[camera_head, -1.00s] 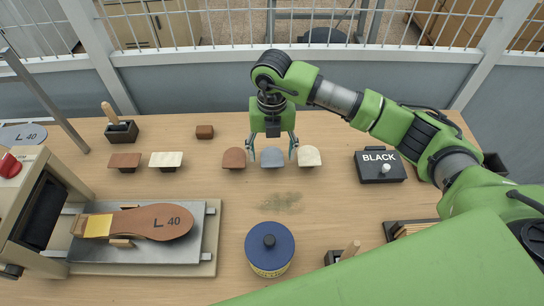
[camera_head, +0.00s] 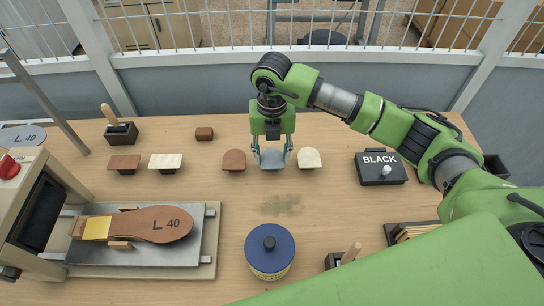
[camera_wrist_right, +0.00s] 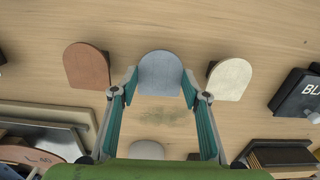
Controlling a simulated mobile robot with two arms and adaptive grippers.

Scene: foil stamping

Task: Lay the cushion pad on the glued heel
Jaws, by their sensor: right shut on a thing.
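A grey-blue rounded pad (camera_head: 272,160) is in the middle of a row of three rounded pads. My right gripper (camera_head: 271,153) is shut on its two sides, and the pad shows between the fingers in the right wrist view (camera_wrist_right: 159,72). I cannot tell if it is lifted. A brown insole (camera_head: 150,224) marked "L 40" lies on a metal plate at the lower left, its heel end to the left with a yellow patch (camera_head: 97,228). My left gripper is not in view.
A brown pad (camera_head: 234,160) and a cream pad (camera_head: 309,158) flank the held pad closely. A blue-lidded tin (camera_head: 270,246) stands at the front. The press (camera_head: 22,205) is at the left. A box labelled BLACK (camera_head: 380,167) is at the right.

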